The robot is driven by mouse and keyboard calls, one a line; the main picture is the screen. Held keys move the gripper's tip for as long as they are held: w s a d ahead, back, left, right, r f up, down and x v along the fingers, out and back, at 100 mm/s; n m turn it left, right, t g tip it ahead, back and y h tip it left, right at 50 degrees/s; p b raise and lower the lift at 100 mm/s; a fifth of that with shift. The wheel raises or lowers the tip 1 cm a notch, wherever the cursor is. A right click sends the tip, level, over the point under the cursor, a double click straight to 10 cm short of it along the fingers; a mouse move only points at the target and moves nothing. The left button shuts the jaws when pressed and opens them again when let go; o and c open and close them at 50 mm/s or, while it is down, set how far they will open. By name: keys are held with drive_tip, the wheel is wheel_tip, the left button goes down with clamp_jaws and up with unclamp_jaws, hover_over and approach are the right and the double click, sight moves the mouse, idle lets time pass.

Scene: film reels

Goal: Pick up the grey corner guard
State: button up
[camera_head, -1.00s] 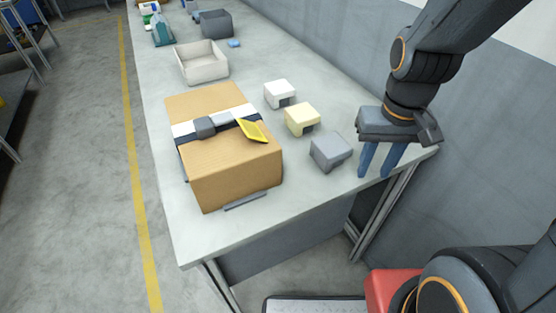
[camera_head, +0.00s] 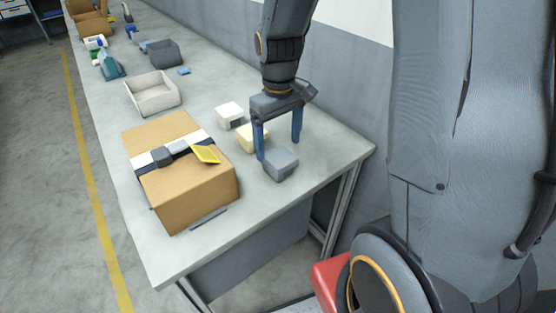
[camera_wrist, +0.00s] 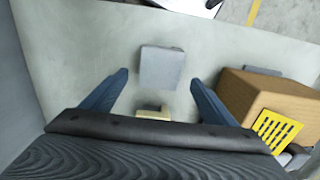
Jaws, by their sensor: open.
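The grey corner guard (camera_head: 281,164) is a small block on the table near its front edge, nearest in a row of similar blocks. It also shows in the wrist view (camera_wrist: 161,68), ahead of and between the fingertips. My gripper (camera_head: 279,149) is open and empty, its blue fingers pointing down over the row, just behind the grey guard. The fingers show apart in the wrist view (camera_wrist: 158,76). Whether a finger touches the guard I cannot tell.
Behind the grey guard are a cream guard (camera_head: 247,137) and a white guard (camera_head: 229,114). A cardboard box (camera_head: 190,190) with a yellow tag (camera_head: 206,153) stands to the left. A pale open tray (camera_head: 152,96) and a grey bin (camera_head: 162,52) are farther back. The table's right front corner (camera_head: 345,155) is clear.

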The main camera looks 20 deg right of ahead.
sight(278, 154)
drive_tip(key=shift+f+p, duration=0.7)
drive_tip(key=shift+f, duration=1.75)
drive_tip(key=shift+c, duration=0.3)
drive_tip(key=c, duration=1.1)
